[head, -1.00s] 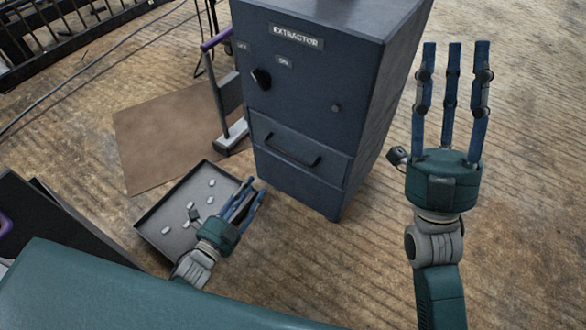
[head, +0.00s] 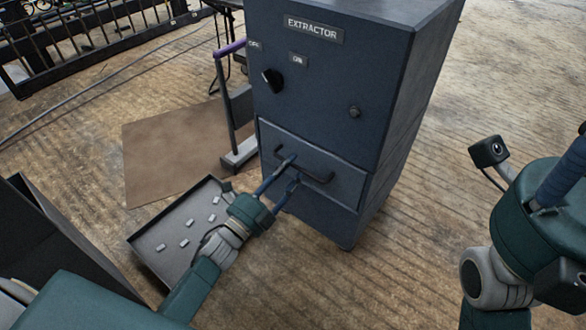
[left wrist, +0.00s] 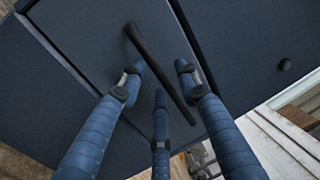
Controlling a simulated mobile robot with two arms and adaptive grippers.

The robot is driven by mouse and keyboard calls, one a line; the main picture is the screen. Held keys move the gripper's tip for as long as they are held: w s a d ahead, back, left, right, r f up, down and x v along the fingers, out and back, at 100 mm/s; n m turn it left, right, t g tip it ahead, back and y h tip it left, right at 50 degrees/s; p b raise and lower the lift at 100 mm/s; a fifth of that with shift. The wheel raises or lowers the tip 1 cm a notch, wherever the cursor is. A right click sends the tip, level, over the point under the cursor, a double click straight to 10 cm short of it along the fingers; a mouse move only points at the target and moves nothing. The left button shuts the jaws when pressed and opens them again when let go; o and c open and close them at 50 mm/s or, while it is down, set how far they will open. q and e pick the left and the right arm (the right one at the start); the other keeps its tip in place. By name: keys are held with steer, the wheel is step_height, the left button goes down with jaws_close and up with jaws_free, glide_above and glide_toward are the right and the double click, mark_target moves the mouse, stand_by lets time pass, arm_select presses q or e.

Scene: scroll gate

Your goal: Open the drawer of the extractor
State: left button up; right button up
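The extractor (head: 320,90) is a dark blue cabinet labelled EXTRACTOR. Its drawer (head: 340,180) is flush with the front, with a dark bar handle (head: 318,179). My left gripper (head: 290,170) is at the left part of this handle, its fingers pointing at the drawer front. In the left wrist view, the handle (left wrist: 160,68) runs diagonally between the spread blue fingers of the left gripper (left wrist: 160,75). The fingers look open; whether any touches the bar I cannot tell. My right gripper (head: 568,175) is at the right edge, its fingers mostly cut off.
A grey tray (head: 153,246) with several small pale pieces lies on the floor left of the extractor. A trolley with a purple handle (head: 229,48) and a brown sheet (head: 170,150) are behind it. The wooden floor right of the extractor is clear.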

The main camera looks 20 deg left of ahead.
arm_select(q)
steer(key=shift+w+d+r, duration=0.15)
steer(key=shift+w+d, duration=0.1)
steer(key=shift+w, duration=0.4)
jaws_close()
steer(key=shift+s, duration=0.15)
